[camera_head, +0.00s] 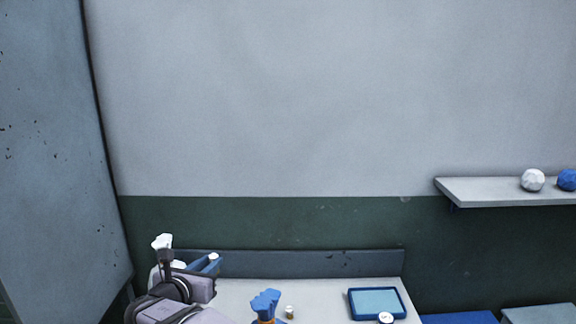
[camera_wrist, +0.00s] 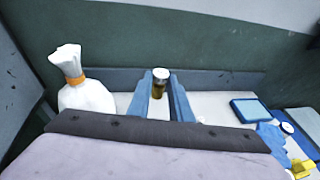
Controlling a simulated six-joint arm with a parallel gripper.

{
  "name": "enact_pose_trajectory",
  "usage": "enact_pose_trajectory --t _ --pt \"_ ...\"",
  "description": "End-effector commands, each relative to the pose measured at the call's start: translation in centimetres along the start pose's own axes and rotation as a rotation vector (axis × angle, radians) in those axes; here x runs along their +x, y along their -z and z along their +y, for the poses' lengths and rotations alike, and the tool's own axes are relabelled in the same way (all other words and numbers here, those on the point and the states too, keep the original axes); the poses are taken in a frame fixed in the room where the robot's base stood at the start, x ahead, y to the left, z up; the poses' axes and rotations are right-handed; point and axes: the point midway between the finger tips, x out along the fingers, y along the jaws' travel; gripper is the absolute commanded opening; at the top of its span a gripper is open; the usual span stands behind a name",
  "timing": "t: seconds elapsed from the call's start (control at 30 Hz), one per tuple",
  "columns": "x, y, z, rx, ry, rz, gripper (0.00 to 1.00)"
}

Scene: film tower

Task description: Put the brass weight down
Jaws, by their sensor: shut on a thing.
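In the head view my gripper (camera_head: 207,264) is at the lower left, near the back left of the white tabletop (camera_head: 335,290), with the weight's pale top (camera_head: 213,257) showing between the fingers. The weight's lower end is hidden, so I cannot tell whether it touches the table.
A white tied bag (camera_wrist: 87,95) stands left of my gripper. A blue bag (camera_head: 265,303), a small pale-topped cylinder (camera_head: 289,312), a blue tray (camera_head: 377,302) and a round white-topped item (camera_head: 385,318) are to the right. A low back rail (camera_head: 310,264) edges the table.

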Motion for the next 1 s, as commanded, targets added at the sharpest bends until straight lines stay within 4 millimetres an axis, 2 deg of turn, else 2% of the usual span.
enact_pose_trajectory --t 0.83,1.0 --pt "-0.05 -0.18 0.01 0.001 0.0 -0.001 0.0" --pt "0.09 0.42 0.05 0.0 -0.001 -0.001 0.0"
